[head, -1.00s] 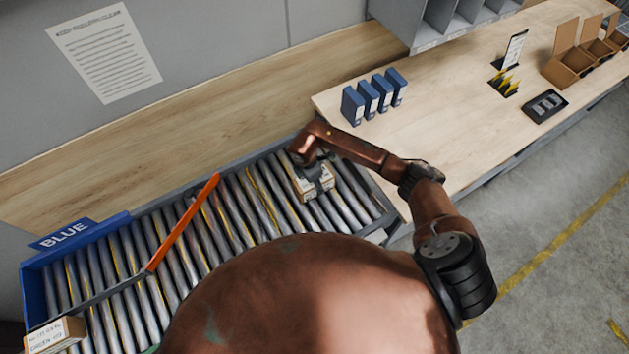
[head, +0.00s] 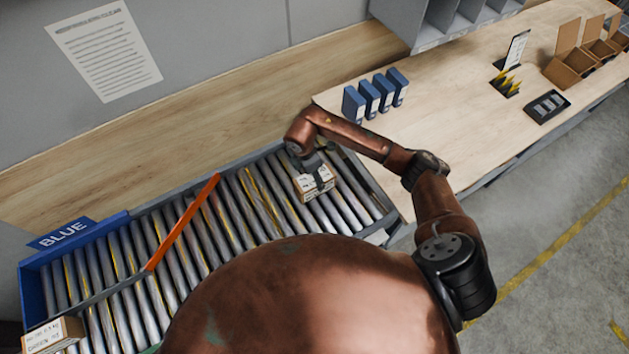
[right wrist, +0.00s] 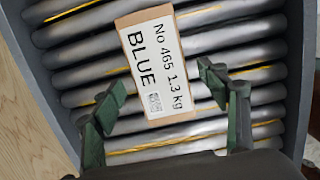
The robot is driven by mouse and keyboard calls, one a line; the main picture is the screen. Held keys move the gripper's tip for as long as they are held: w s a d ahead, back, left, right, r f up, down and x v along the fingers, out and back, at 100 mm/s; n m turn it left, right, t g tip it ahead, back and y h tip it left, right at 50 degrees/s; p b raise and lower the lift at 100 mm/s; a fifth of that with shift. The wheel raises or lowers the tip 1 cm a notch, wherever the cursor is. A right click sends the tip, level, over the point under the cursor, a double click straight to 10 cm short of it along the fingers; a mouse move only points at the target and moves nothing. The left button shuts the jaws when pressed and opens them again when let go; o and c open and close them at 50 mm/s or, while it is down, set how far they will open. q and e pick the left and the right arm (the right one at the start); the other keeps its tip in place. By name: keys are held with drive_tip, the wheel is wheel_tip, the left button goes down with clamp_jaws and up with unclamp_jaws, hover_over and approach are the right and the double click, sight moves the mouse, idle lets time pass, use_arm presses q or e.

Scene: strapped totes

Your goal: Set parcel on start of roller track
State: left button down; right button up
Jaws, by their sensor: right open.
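The parcel (head: 316,182) is a small cardboard box lying on the rollers near the right end of the roller track (head: 262,197). In the right wrist view the parcel (right wrist: 155,62) has a white label reading "No 465 1.3 kg BLUE" and rests on the rollers (right wrist: 75,62). My right gripper (head: 316,172) is just above the parcel in the head view. In the right wrist view the right gripper (right wrist: 160,95) is open, its green-padded fingers apart and clear of the parcel's sides. My left gripper is not in view.
An orange diverter bar (head: 184,222) slants across the track. A blue bin end marked BLUE (head: 64,236) is at the far left, with another carton (head: 52,335) labelled GREEN nearby. Blue binders (head: 376,94) stand on the wooden bench (head: 440,110) to the right.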

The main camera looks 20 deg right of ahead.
drive_tip(key=r, duration=0.6)
drive_tip(key=shift+a+b, duration=0.4)
drive_tip(key=shift+f, duration=0.1)
idle(0.8)
